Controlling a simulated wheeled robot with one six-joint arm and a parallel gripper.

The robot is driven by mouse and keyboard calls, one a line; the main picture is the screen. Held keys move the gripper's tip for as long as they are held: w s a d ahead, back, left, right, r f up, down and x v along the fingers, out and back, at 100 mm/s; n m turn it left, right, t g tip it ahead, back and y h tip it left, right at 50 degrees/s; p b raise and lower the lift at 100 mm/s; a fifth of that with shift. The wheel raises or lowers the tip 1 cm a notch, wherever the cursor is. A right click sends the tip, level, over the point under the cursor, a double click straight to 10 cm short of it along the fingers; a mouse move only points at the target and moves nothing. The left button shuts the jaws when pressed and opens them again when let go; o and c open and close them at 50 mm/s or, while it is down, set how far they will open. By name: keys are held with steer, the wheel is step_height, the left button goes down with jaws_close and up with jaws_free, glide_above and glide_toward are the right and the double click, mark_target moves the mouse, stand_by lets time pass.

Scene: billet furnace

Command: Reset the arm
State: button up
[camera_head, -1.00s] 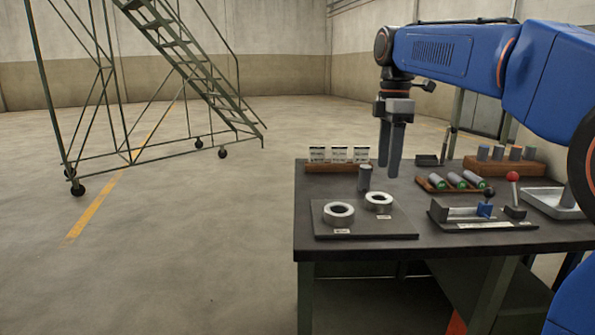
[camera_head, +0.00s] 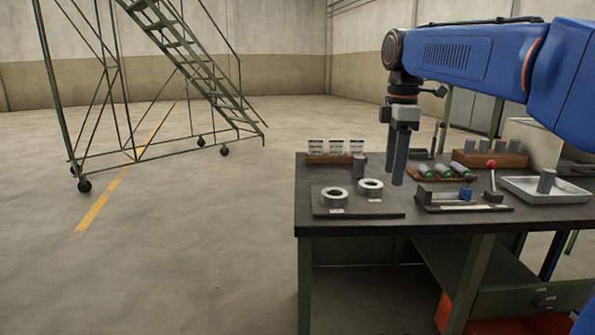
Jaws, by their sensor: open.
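My gripper (camera_head: 394,166) hangs from the blue arm above the workbench (camera_head: 450,228), fingers pointing down. The two fingers show a gap between them, and nothing is seen between them.
A dark plate with two metal rings (camera_head: 334,197) lies at the bench's left. A wooden block (camera_head: 482,159) bears several cylinders. A wheeled stair (camera_head: 190,60) stands left.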

steer(key=s+d+f+m+t, duration=0.2)
steer(key=s+f+m, duration=0.6)
steer(key=s+f, duration=0.4)
steer(key=s+d+f+m+t, duration=0.2)
steer(key=s+d+f+m, duration=0.2)
steer(key=s+f+m, duration=0.4)
steer(key=s+f, duration=0.5)
steer(key=s, duration=0.2)
steer(key=shift+s+d+m+t, duration=0.2)
steer(key=shift+s+m+t, duration=0.1)
steer(key=shift+m+t, duration=0.1)
